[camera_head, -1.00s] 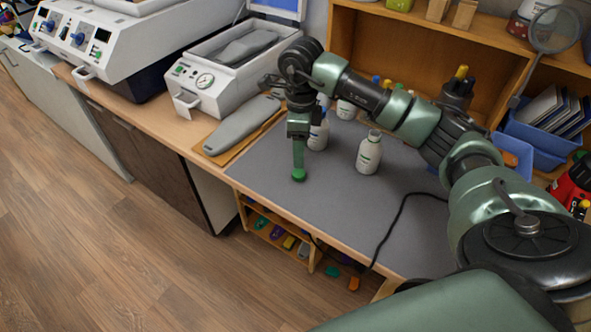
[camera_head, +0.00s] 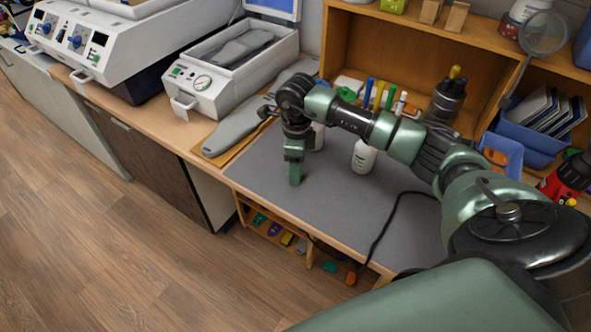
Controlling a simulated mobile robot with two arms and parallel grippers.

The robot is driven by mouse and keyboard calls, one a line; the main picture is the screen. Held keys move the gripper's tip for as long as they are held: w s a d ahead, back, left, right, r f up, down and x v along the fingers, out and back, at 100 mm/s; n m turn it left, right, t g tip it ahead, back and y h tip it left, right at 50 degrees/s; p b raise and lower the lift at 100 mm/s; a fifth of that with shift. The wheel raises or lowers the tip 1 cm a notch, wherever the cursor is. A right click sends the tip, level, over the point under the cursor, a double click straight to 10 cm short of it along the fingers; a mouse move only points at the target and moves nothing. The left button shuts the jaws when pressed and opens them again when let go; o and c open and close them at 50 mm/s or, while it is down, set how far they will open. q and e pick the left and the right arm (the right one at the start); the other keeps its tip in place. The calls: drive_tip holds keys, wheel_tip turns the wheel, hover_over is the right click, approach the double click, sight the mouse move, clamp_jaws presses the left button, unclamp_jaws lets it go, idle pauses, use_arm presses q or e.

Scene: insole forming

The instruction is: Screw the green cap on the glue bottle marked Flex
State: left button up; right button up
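My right gripper (camera_head: 295,180) points down over the grey mat (camera_head: 325,205), left of the bottles, with its green fingers seen nearly edge-on. I cannot tell whether they are open or closed, or whether a green cap is between them. A white bottle (camera_head: 362,157) with a green mark stands upright on the mat; my arm hides its top. Another white bottle (camera_head: 318,138) stands behind the gripper, mostly covered by it. The labels are too small to read, so I cannot tell which is Flex. My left gripper is out of view.
A grey insole form (camera_head: 232,130) lies on a brown board at the mat's left. A white machine (camera_head: 218,85) stands behind it. A black cable (camera_head: 385,230) crosses the mat at right. Shelves (camera_head: 430,50) stand behind. The mat's front is clear.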

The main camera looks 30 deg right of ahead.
drive_tip(key=shift+f, duration=0.75)
clamp_jaws()
drive_tip(key=shift+r, duration=0.1)
